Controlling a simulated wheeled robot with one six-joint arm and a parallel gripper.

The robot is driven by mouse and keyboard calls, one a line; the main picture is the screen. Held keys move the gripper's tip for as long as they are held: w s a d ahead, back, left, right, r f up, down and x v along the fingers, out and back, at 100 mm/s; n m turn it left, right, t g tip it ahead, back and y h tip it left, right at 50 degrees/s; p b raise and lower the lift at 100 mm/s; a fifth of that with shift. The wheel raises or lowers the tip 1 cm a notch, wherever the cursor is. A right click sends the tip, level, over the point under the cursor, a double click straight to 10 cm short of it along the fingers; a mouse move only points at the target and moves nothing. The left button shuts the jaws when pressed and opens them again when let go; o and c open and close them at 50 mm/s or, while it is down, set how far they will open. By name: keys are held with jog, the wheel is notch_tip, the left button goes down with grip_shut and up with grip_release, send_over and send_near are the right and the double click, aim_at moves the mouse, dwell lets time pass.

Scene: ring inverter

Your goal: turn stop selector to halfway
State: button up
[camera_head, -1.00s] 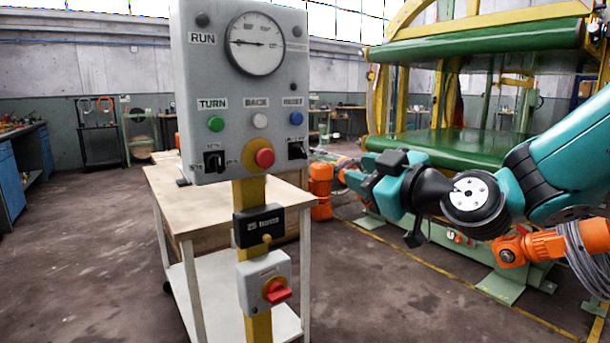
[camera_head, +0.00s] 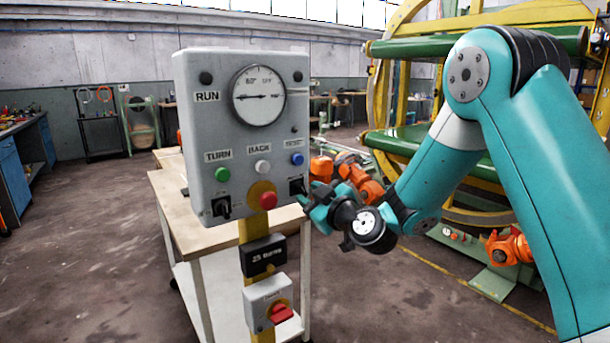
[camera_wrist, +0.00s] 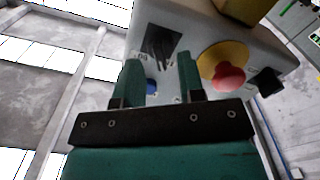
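A grey control panel (camera_head: 240,130) stands on a yellow post. A black selector (camera_head: 297,186) sits at its lower right; in the wrist view it is a black plate with a knob (camera_wrist: 160,43), with small marks like "60" beside it. A second black selector (camera_head: 221,207) sits at the lower left and also shows in the wrist view (camera_wrist: 268,82). Their labels are too small to read. My gripper (camera_head: 306,197) is at the right selector. In the wrist view its fingers (camera_wrist: 159,62) are apart, with the selector just beyond and between the tips. I cannot tell whether they touch it.
A red button (camera_head: 268,200) on a yellow collar lies between the selectors, close to my gripper. A blue button (camera_head: 297,159) is above the right selector. A lower box (camera_head: 268,298) carries a red rotary handle (camera_head: 281,313). A table (camera_head: 175,215) stands behind the post.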

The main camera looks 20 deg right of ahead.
jog(key=shift+p+x, duration=0.5)
jog(key=shift+x, duration=0.8)
jog(key=c, duration=0.5)
jog(key=shift+c, duration=0.2)
jog(key=shift+f+m, duration=0.1)
jog(key=shift+m, duration=0.3)
jog(key=m+b, duration=0.1)
jog(key=m, duration=0.3)
jog(key=shift+m+b, duration=0.3)
jog(key=shift+b, duration=0.1)
jog(key=m, duration=0.6)
jog(key=shift+m, duration=0.4)
